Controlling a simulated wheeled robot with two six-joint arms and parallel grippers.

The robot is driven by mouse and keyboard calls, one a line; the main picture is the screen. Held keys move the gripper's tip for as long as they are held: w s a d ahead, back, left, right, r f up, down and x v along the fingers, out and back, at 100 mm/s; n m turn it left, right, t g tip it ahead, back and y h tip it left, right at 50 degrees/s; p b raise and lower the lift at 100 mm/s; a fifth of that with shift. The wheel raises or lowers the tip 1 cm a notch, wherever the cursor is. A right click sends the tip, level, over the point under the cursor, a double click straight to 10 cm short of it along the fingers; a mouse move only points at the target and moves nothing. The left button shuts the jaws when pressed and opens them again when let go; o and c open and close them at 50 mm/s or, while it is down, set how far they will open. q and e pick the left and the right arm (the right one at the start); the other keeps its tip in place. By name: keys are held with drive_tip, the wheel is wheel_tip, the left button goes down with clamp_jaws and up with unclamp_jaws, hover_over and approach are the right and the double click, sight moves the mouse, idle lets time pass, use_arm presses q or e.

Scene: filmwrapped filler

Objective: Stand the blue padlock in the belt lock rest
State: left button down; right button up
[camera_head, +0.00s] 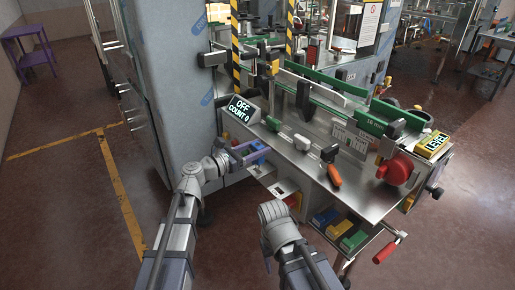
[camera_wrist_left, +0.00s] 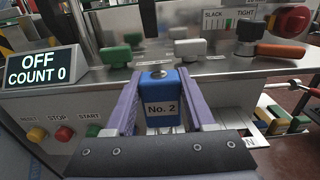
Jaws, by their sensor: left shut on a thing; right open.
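The blue padlock (camera_wrist_left: 162,106), labelled "No. 2", is held upright between the two purple fingers of my left gripper (camera_wrist_left: 160,112). In the head view my left gripper (camera_head: 246,152) holds the blue padlock (camera_head: 256,146) at the front edge of the metal machine bench. A small round metal piece shows at the padlock's top; its shackle is not clearly visible. My right gripper (camera_head: 274,212) is open, low in front of the bench, with its fingers mostly hidden. I cannot tell for certain which fitting is the belt lock rest.
A display reading OFF, COUNT 0 (camera_head: 243,110) stands left of the padlock. A red knob (camera_head: 397,170) is at right. Coloured boxes (camera_head: 340,228) lie on a lower shelf.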

use_arm(q)
drive_tip(key=shift+f+b, duration=1.6)
drive_tip(key=shift+f, duration=0.2)
drive_tip(key=shift+f+b, duration=0.3)
drive_tip(key=shift+c, duration=0.8)
unclamp_jaws()
drive_tip(key=shift+a, duration=0.1)
